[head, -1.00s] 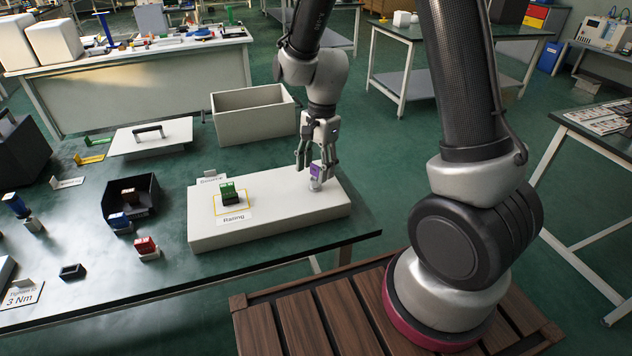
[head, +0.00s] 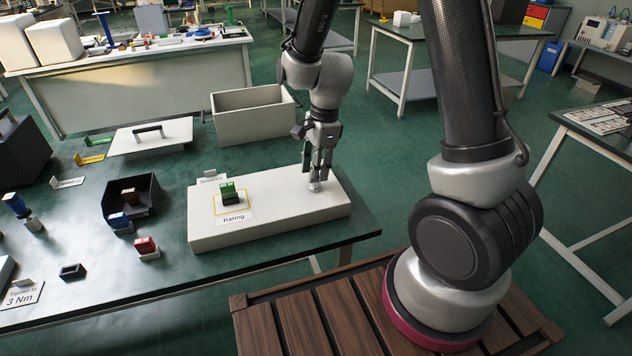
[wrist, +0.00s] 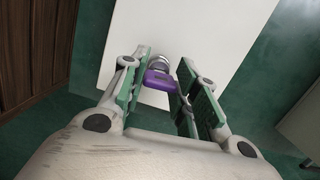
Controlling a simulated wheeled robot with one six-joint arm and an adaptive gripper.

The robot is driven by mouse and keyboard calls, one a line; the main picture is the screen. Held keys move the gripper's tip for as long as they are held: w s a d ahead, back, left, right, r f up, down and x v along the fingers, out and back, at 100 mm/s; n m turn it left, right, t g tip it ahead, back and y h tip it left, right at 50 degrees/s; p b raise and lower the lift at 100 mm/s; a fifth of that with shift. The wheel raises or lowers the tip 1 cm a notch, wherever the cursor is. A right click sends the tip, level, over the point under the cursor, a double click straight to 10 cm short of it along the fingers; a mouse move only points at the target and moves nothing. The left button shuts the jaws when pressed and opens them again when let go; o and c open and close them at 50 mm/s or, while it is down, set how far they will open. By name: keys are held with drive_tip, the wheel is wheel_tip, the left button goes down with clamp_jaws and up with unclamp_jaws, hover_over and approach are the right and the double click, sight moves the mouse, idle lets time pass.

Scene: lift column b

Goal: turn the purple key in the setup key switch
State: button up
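The purple key (wrist: 160,79) shows in the wrist view, between the two fingers of my gripper (wrist: 161,78). The fingers appear closed on its sides. Beyond it is the round silver setup key switch (wrist: 158,62), and the key appears to be in it. In the head view, my gripper (head: 320,168) points down over the right end of the pale box. The silver switch (head: 315,186) shows just below the fingertips, and the fingers hide the key there.
The pale box (head: 290,214) carries a green block (head: 228,193) and a "Rating" label (head: 233,218) left of my gripper. An open grey bin (head: 252,124) stands behind. A black tray (head: 118,206) and a red block (head: 145,246) lie to the left.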

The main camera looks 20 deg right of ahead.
drive_tip(key=o, duration=0.5)
drive_tip(key=shift+c, duration=0.2)
drive_tip(key=r, duration=0.4)
drive_tip(key=d+r, duration=0.1)
drive_tip(key=r, duration=0.1)
drive_tip(key=shift+n, duration=0.3)
